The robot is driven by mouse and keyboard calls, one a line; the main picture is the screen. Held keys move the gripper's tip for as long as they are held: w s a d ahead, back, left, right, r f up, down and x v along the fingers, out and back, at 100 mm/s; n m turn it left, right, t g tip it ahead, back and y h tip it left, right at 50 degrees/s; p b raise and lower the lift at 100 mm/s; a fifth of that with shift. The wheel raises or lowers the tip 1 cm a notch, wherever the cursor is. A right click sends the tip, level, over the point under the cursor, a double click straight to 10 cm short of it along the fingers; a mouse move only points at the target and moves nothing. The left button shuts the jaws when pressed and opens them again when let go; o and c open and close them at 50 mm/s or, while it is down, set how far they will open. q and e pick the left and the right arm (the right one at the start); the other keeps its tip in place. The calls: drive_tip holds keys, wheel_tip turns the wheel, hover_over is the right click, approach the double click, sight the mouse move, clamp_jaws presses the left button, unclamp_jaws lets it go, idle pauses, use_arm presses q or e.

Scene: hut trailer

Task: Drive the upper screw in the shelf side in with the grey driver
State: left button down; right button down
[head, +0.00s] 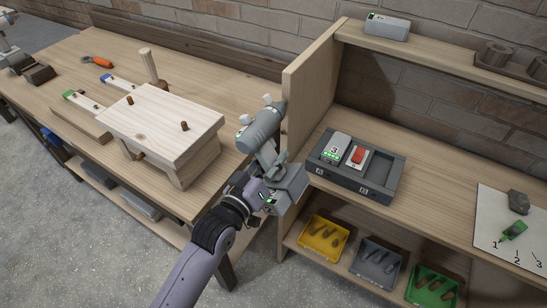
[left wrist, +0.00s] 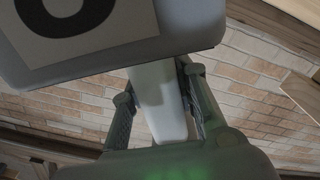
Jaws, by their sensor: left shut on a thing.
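My left gripper (head: 263,190) is shut on the handle of the grey driver (head: 263,128), beside the left of the wooden shelf side (head: 307,88). The driver's head is up and tilted, its front end close to the panel's near edge; I cannot tell whether it touches. Its grey base block hangs below the grip. In the left wrist view the driver's pale handle (left wrist: 160,100) is between the two fingers, with the grey base block (left wrist: 110,35) bearing a dark mark above. Small pale knobs show beside the driver; I cannot tell whether they are screws. My right gripper is not visible.
A dark tray (head: 385,185) with a grey and a red-topped block stands on the shelf board. Yellow (head: 309,247), grey and green bins stand below. A workbench (head: 205,75) at left carries a wooden stool (head: 160,112). Concrete floor shows lower left.

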use_arm(q)
drive_tip(key=shift+s+a+r+p, duration=0.25)
drive_tip(key=shift+s+a+p, duration=0.05)
drive_tip(key=shift+p, duration=0.1)
drive_tip(key=shift+p+v, duration=0.4)
drive_tip(key=shift+v, duration=0.6)
drive_tip(key=a, duration=0.8)
drive_tip(key=shift+w, duration=0.45)
drive_tip(key=shift+s+f, duration=0.1)
